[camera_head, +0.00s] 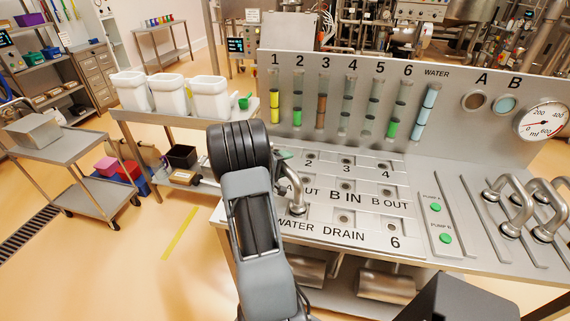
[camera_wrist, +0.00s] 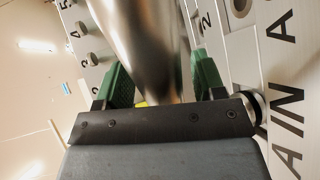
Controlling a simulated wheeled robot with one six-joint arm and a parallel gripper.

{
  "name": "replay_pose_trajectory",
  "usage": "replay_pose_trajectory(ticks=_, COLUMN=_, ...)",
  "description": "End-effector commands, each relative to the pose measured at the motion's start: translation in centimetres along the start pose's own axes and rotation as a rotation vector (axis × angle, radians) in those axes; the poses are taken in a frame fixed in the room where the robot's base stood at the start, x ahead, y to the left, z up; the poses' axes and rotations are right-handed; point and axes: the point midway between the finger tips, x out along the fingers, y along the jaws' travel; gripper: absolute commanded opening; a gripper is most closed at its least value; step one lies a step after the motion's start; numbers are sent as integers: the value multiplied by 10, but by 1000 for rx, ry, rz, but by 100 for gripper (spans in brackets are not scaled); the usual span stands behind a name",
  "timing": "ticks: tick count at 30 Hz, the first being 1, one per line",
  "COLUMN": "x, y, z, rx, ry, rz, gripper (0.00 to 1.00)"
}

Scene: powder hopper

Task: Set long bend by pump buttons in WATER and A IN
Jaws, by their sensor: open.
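A polished metal bend (camera_head: 297,196) stands on the port panel beside my arm, its visible foot at the port above the WATER label (camera_head: 296,223). My arm hides its other end and the A IN port in the head view. In the wrist view the bend (camera_wrist: 148,45) passes between the green fingers of my gripper (camera_wrist: 160,72), which are open on either side of it. My gripper (camera_head: 283,163) is mostly hidden behind my wrist in the head view. The green PUMP A button (camera_head: 436,208) and PUMP B button (camera_head: 446,238) are on the right.
Several other metal bends (camera_head: 514,205) stand on the slotted rack at the right. Behind the ports are numbered tubes (camera_head: 321,107) and a round ml gauge (camera_head: 543,122). White bins (camera_head: 210,97) stand on a side table at the left. The DRAIN label (camera_head: 343,233) is unobstructed.

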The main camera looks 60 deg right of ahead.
Motion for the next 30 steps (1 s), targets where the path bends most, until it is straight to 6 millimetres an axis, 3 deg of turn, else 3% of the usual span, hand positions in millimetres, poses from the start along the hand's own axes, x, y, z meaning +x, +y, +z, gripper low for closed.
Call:
replay_pose_trajectory(ticks=7, x=-13, y=-2, z=-1, rx=0, ry=3, rz=-2, gripper=63)
replay_pose_trajectory(ticks=21, x=-104, y=-2, z=-1, rx=0, ry=5, rz=0, gripper=63)
replay_pose_trajectory(ticks=30, x=-134, y=0, z=0, rx=0, ry=1, rz=1, gripper=63)
